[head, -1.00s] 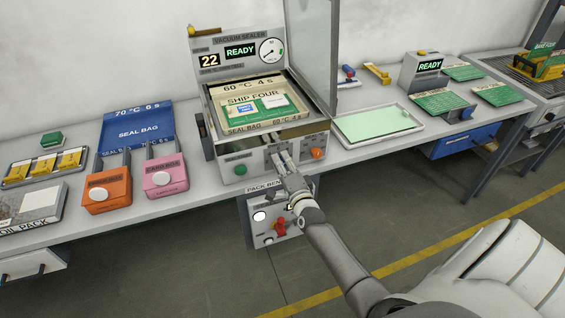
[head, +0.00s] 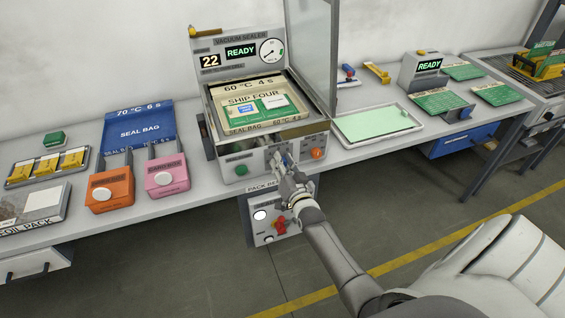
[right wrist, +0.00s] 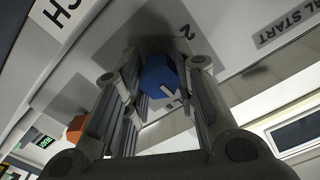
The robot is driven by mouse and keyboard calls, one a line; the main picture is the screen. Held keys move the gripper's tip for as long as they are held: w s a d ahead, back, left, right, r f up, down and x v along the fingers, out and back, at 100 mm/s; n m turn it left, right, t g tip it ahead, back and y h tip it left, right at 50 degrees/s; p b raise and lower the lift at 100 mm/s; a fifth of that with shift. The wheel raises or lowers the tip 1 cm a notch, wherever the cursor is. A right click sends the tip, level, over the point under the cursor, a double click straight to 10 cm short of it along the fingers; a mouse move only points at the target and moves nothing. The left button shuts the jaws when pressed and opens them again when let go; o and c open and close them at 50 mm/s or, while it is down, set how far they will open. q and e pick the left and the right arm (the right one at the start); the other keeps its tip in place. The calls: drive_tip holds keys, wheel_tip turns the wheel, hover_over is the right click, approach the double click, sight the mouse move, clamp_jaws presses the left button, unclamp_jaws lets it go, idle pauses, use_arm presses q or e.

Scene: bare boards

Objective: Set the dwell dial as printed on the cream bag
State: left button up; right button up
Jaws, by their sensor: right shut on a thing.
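The cream bag (head: 232,128) lies in the open vacuum sealer (head: 205,118), printed "60 °C 4 s" and "SEAL BAG". A "SHIP FOUR" label and green boards show on it. My right gripper (head: 280,162) is at the sealer's front panel, between the green button (head: 240,171) and the orange knob (head: 317,153). In the right wrist view, its fingers are shut on a blue dial (right wrist: 158,76) with a pale pointer mark. A "2" is printed beside the dial; the rest of its scale is hidden or unreadable. My left gripper is not in view.
The sealer's clear lid (head: 312,55) stands raised. Its display (head: 210,62) reads 22, beside "READY". A blue bag (head: 138,131) printed "70 °C 6 s" and orange (head: 109,192) and pink (head: 166,177) boxes stand left. A pale green tray (head: 375,126) lies right.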

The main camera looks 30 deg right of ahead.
drive_tip(key=n, duration=0.4)
drive_tip(key=shift+f+n, duration=0.1)
drive_tip(key=shift+n, duration=0.2)
drive_tip(key=n, duration=0.4)
drive_tip(key=shift+a+n, duration=0.1)
drive_tip(key=shift+n, duration=0.2)
drive_tip(key=o, duration=0.8)
drive_tip(key=shift+o, duration=1.2)
drive_tip(key=v, duration=1.2)
drive_tip(key=shift+s, duration=0.1)
